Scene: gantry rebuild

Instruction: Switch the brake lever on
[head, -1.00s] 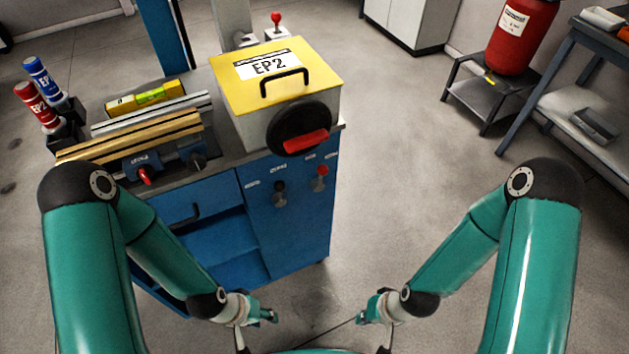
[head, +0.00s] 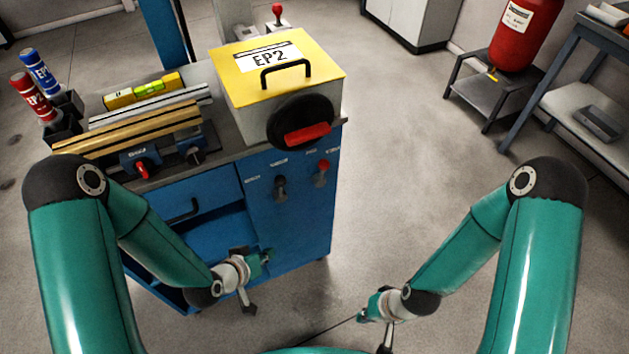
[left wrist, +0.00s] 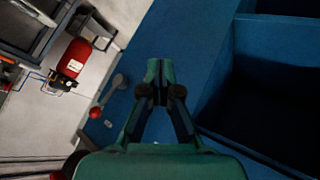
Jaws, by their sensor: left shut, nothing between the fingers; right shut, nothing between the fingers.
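Two levers sit on the blue cabinet's front panel, under small labels I cannot read: a black-knobbed lever (head: 280,188) and, to its right, a red-knobbed lever (head: 321,172). I cannot tell which is the brake lever. A red-knobbed lever (left wrist: 95,112) shows in the left wrist view, left of the fingers and apart from them. My left gripper (head: 268,256) is shut and empty, low before the cabinet front, below the levers; its fingers also show in the left wrist view (left wrist: 159,68). My right gripper (head: 362,317) is shut and empty over the floor, right of the cabinet.
A yellow-topped EP2 box (head: 290,95) with a red-handled black dial (head: 306,133) stands on the cabinet (head: 300,240). A vise (head: 150,160), spirit level (head: 145,92) and bottles (head: 38,75) are to its left. The floor right of the cabinet is open.

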